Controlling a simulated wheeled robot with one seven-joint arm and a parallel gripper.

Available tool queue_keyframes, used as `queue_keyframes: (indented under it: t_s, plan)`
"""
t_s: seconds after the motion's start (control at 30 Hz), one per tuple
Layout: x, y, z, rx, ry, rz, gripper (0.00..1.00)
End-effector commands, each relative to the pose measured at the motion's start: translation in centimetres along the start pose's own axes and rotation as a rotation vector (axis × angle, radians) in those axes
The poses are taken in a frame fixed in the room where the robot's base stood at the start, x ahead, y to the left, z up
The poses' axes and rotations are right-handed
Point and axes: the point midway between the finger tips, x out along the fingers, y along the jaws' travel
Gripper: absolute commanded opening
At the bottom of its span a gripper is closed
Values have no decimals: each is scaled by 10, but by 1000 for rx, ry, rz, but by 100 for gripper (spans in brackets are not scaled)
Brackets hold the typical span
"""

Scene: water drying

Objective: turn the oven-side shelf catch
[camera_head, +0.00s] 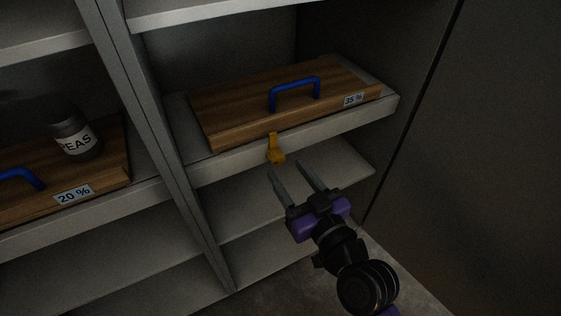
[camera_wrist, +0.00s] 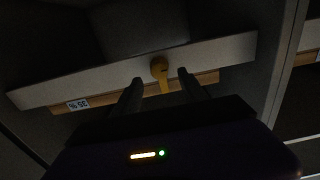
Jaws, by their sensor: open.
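The yellow shelf catch (camera_head: 276,150) is on the front edge of the right-hand shelf, below a wooden board (camera_head: 240,105) with a blue handle and a "35 %" label. Its tab points up in the head view, in front of the board's edge. My gripper (camera_head: 290,168) is open and empty, its fingertips just below and in front of the catch. In the wrist view the catch (camera_wrist: 160,72) lies between my two fingertips (camera_wrist: 159,78). I cannot tell whether a finger touches it.
The left bay holds another wooden board (camera_head: 110,160) labelled "20 %", with a blue handle and a dark jar (camera_head: 74,134) marked "PEAS". An upright divider (camera_head: 150,130) parts the bays. A dark flat panel (camera_head: 480,150) stands at the right. The lower shelf (camera_head: 245,212) looks empty.

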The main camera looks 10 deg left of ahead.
Motion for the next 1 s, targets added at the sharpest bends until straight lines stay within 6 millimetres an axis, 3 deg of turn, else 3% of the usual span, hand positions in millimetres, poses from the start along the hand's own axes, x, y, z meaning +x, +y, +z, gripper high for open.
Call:
queue_keyframes:
  t_s: [0.1, 0.3, 0.67, 0.9, 0.93, 1.0]
  plan:
    - [20, 0, 0, 0, 1, 0, 50]
    - [41, 0, 1, 0, 0, 1, 50]
    - [46, 1, 0, 1, 0, 2, 50]
    - [46, 1, 0, 1, 0, 2, 5]
    - [46, 1, 0, 1, 0, 2, 0]
    - [46, 1, 0, 1, 0, 2, 0]
